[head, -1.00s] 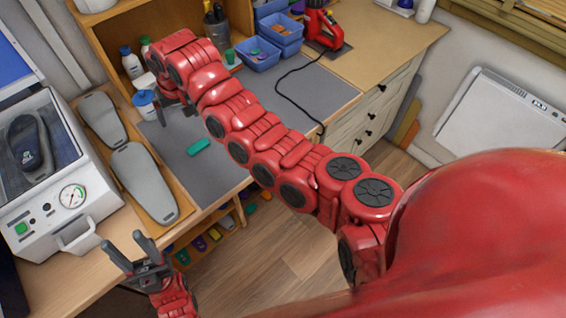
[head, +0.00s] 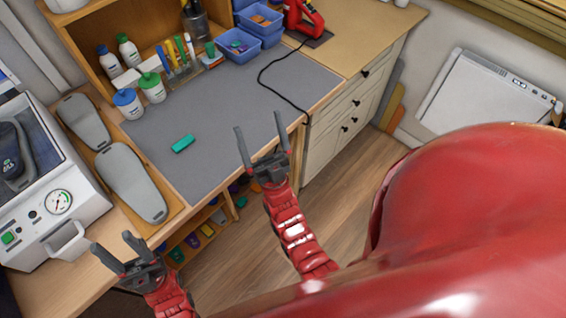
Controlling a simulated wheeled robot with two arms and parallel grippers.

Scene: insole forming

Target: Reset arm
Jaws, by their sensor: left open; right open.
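My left gripper (head: 116,253) is open and empty at the bottom left, by the front edge of the wooden bench. Its fingers point up and left, below the grey insole shapes. My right gripper (head: 259,138) is open and empty near the middle, over the front edge of the grey mat (head: 235,110). Its two fingers point up toward the mat and are apart. My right arm comes up from the bottom of the picture.
Two grey insole shapes (head: 132,182) lie on a wooden tray beside a white machine with a gauge (head: 58,202). A green block (head: 183,144) lies on the mat. Bottles (head: 128,102), blue bins (head: 238,44) and a red tool (head: 305,20) stand behind. Wooden floor is clear in front.

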